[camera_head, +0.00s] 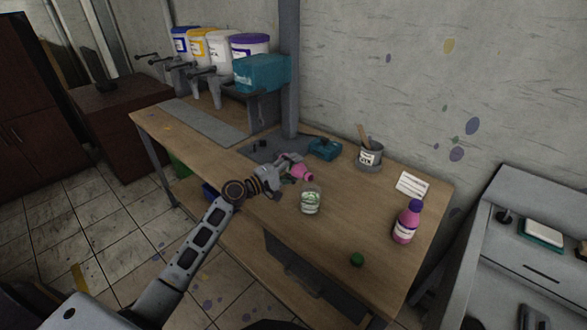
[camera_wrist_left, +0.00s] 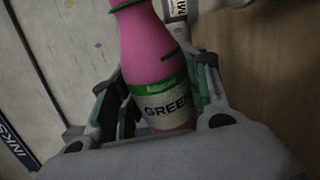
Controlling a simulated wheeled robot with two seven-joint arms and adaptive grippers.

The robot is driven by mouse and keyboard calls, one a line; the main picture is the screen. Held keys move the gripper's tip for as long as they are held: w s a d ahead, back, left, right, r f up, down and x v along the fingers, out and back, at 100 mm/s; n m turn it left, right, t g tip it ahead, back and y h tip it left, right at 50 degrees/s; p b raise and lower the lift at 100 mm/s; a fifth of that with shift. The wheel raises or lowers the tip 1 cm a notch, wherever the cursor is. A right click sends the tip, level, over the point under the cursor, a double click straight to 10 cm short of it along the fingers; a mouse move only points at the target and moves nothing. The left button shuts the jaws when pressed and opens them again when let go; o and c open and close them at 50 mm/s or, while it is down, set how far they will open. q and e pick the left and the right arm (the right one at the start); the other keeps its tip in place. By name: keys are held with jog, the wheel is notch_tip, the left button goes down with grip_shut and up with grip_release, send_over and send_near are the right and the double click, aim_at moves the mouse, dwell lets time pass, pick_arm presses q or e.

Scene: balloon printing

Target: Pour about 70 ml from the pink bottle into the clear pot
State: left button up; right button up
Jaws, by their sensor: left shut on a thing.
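The pink bottle (camera_head: 302,172) is held tilted by my left gripper (camera_head: 281,175), its mouth end toward the clear pot (camera_head: 311,203). In the left wrist view the pink bottle (camera_wrist_left: 162,70) sits between the two fingers of my left gripper (camera_wrist_left: 162,92), and its label reads GREEN. The clear pot stands upright on the workbench, just below and right of the bottle in the head view. Something greenish shows on or in it, but its level cannot be read. No stream is visible. My right gripper is not in view.
A second pink bottle with a purple cap (camera_head: 407,222) stands at the right of the workbench (camera_head: 340,240). A green cap (camera_head: 357,259) lies near the front edge. A grey can (camera_head: 369,156), a teal device (camera_head: 324,149) and a white card (camera_head: 411,184) are behind.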

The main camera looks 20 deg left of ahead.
pick_arm(q)
jog(key=shift+f, duration=0.1)
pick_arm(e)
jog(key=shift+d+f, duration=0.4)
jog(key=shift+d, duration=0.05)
pick_arm(q)
jog(key=shift+d, duration=0.1)
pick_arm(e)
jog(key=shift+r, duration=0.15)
pick_arm(q)
jog(key=r+n+p, duration=0.1)
jog(key=p, duration=0.1)
jog(key=shift+r+n+p, duration=0.2)
jog(key=shift+n+p, duration=0.1)
jog(key=shift+p, duration=0.05)
jog(key=shift+n, duration=0.3)
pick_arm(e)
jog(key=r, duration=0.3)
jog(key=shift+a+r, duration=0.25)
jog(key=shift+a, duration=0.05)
pick_arm(q)
jog(key=shift+p, duration=0.3)
